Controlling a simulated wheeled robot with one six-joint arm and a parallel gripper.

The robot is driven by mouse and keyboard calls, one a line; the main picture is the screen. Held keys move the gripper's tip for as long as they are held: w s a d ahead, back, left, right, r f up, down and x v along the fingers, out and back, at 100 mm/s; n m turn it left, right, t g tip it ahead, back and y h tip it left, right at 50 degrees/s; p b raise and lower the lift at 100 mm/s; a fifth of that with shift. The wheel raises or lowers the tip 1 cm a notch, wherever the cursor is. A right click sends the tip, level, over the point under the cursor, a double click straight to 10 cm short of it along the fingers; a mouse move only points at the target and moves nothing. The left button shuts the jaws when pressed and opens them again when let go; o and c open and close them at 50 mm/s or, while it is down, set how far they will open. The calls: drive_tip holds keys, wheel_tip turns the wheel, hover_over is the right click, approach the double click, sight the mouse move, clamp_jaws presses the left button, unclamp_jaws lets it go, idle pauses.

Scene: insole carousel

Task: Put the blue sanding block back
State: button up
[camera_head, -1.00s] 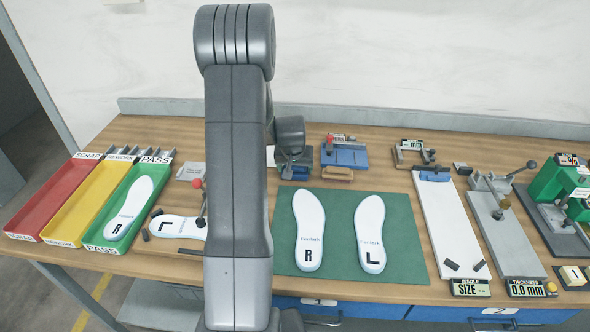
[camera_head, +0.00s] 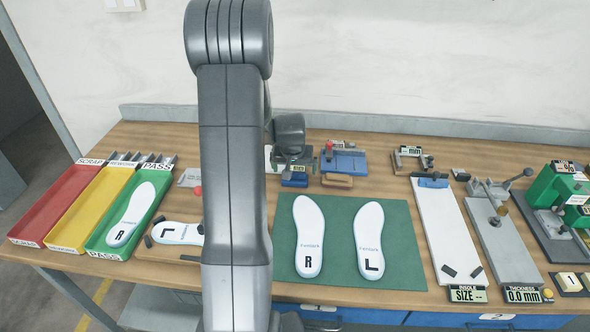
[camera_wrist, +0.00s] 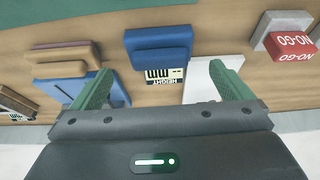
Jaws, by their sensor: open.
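The blue sanding block (camera_head: 294,180) rests on the wooden bench behind the green mat, just left of a tan block (camera_head: 337,181). It also shows in the wrist view (camera_wrist: 158,40), flat on the bench in front of a HEIGHT display (camera_wrist: 163,75). My gripper (camera_wrist: 163,82) is open, its two green fingers spread wide. Nothing is between the fingers, and the sanding block lies beyond their tips, apart from them. In the head view my arm and wrist partly cover this area.
A green mat (camera_head: 395,215) holds two white insoles. A blue fixture (camera_head: 350,163) stands behind the tan block. Red, yellow and green trays (camera_head: 45,208) are at the left. A NO-GO block (camera_wrist: 290,46) is at the wrist view's right.

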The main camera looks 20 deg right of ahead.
drive_tip(key=p+v, duration=0.2)
drive_tip(key=v, duration=0.5)
drive_tip(key=shift+r, duration=0.3)
drive_tip(key=shift+c, duration=0.5)
idle(0.4)
